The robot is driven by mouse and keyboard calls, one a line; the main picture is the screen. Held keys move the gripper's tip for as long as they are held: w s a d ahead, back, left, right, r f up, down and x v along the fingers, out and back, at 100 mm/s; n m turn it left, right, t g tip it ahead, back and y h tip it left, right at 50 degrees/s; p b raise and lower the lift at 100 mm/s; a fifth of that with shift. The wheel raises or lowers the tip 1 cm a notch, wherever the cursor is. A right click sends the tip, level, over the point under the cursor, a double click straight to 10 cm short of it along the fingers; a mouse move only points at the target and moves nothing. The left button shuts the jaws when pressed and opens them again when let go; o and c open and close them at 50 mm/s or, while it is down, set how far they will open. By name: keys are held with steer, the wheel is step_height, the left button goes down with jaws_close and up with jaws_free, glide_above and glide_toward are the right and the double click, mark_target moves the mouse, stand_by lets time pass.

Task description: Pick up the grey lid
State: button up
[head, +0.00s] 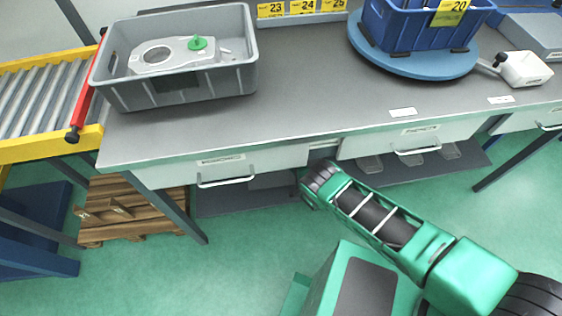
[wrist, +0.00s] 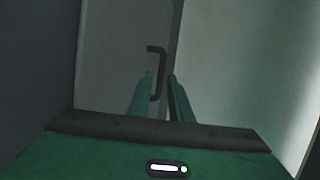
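No thing is plainly the grey lid. A flat blue-grey box-like piece (head: 537,36) at the head view's right edge is cut off, and I cannot tell if it is a lid. My gripper is hidden in the head view, where my arm reaches to the table's front edge between two drawers. In the wrist view my gripper (wrist: 161,76) shows two green fingers apart, with a gap between them. A dark bent handle (wrist: 157,47) on a dim grey panel (wrist: 115,60) appears between and beyond the fingertips. I cannot tell whether they touch it.
The grey table (head: 300,85) carries a grey crate (head: 190,88) with a metal casting (head: 165,54), a blue crate (head: 405,30) on a round blue base (head: 400,62), and a white canister (head: 526,69). A roller conveyor (head: 40,100) stands left. The table's middle is clear.

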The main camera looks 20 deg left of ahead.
steer(key=shift+x, duration=0.95)
steer(key=shift+w+a+f, duration=0.15)
steer(key=shift+w, duration=0.15)
jaws_close()
